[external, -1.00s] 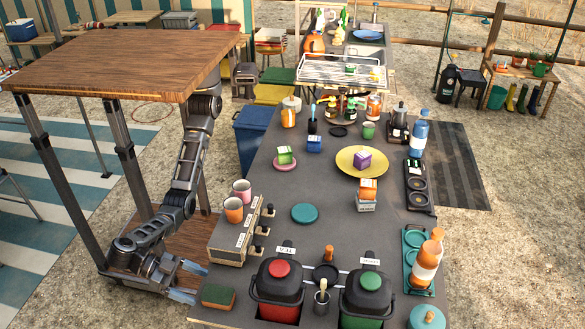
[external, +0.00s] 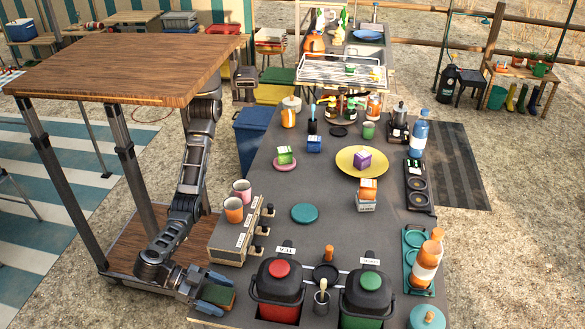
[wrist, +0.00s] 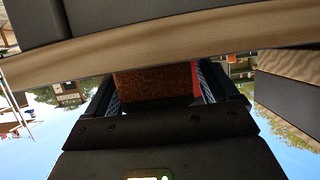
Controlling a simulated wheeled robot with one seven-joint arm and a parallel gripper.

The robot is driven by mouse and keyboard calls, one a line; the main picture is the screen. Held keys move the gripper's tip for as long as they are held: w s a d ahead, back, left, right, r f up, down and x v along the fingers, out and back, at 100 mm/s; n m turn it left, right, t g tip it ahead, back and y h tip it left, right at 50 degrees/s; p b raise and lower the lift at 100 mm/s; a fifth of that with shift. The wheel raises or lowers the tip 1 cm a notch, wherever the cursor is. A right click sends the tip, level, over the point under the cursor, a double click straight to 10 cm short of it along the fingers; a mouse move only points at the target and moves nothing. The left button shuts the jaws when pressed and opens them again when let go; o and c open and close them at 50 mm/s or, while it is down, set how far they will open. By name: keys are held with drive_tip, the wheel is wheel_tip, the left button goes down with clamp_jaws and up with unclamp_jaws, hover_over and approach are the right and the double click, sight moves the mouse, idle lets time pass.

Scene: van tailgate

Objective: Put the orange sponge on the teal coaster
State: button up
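The sponge (external: 225,298), green on top with an orange-brown side, lies at the front left corner of the counter, partly hidden by my gripper. My gripper (external: 219,292) is low at that corner with its fingers around the sponge. In the wrist view the sponge (wrist: 155,82) shows as a brown block between the two fingers, close to both. I cannot tell whether they press on it. The teal coaster (external: 304,213) is a flat round disc in the middle of the counter, with nothing on it.
A beige box with knobs (external: 232,240) and two cups stands between sponge and coaster. A yellow plate (external: 345,166) lies beyond the coaster. The counter around the coaster is clear.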

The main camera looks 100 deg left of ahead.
sight(217, 294)
drive_tip(key=c, duration=1)
wheel_tip(217, 294, up, 5)
drive_tip(key=shift+s+p, duration=0.15)
drive_tip(key=shift+p, duration=0.6)
drive_tip(key=shift+c, duration=0.2)
drive_tip(key=d+r+p+v, duration=0.1)
drive_tip(key=d+v, duration=0.1)
drive_tip(key=v, duration=1)
drive_tip(key=shift+r+p, duration=0.3)
drive_tip(key=shift+p, duration=0.05)
drive_tip(key=shift+s, duration=0.15)
